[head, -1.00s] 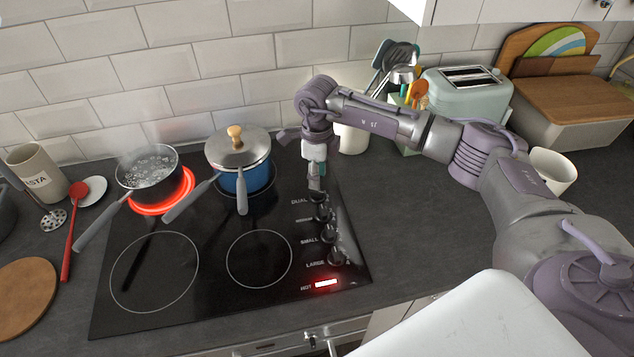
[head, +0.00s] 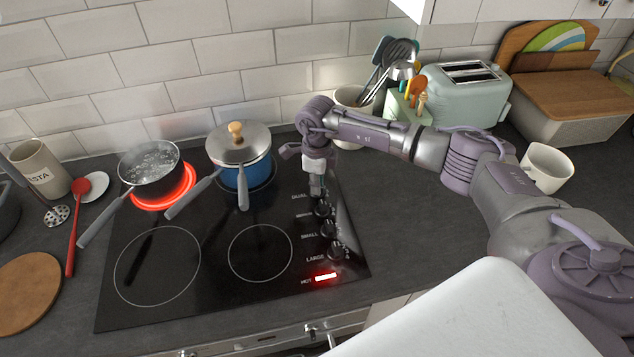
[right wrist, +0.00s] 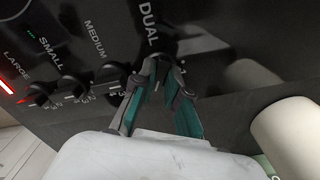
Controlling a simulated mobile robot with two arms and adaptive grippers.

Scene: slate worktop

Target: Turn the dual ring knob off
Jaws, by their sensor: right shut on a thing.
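The dual ring knob (right wrist: 158,82) is the black knob beside the word DUAL at the far end of the knob row. My right gripper (right wrist: 161,72) has its two fingers on either side of this knob and is shut on it. In the head view my right gripper (head: 317,192) points down at the knob and hides most of it. The rear left ring (head: 163,191) glows red under a pot of bubbling water (head: 151,165). A red HOT light (head: 325,278) is lit on the black hob (head: 205,235). My left gripper is not in view.
Other knobs, including the medium knob (right wrist: 115,73) and the large knob (head: 337,251), stand in line with it. A lidded blue pot (head: 243,175) is left of my gripper. A utensil crock (head: 352,100) and toaster (head: 467,93) stand behind.

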